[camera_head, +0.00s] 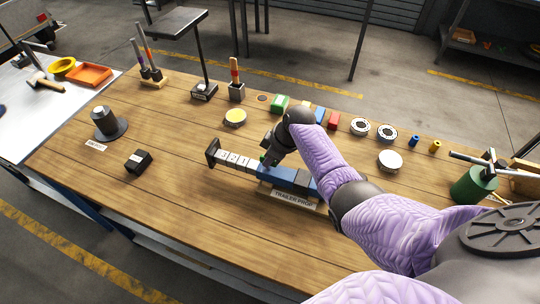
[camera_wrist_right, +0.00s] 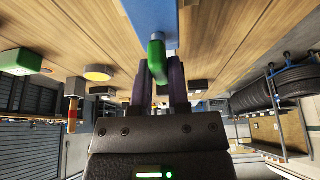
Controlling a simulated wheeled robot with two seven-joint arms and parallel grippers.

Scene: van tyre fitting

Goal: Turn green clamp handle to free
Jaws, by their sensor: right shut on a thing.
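The green clamp handle (camera_wrist_right: 156,58) stands between the two dark fingers of my right gripper (camera_wrist_right: 160,88) in the right wrist view. The fingers are shut on it. The handle sits against a blue bar (camera_wrist_right: 150,15). In the head view my right gripper (camera_head: 268,158) reaches down onto the blue trailer prop (camera_head: 278,175), and only a speck of green shows beside the fingers. The prop lies on the wooden bench, with a pale segmented part and a dark end plate at its left. The handle's exact angle is hard to tell. My left gripper is not in view.
A "TRAILER PROP" label (camera_head: 292,198) lies in front of the prop. A black block (camera_head: 138,161) and a dark spool (camera_head: 106,123) stand to the left. A yellow-topped disc (camera_head: 235,117) and a green box (camera_head: 280,103) stand behind. The front left bench is clear.

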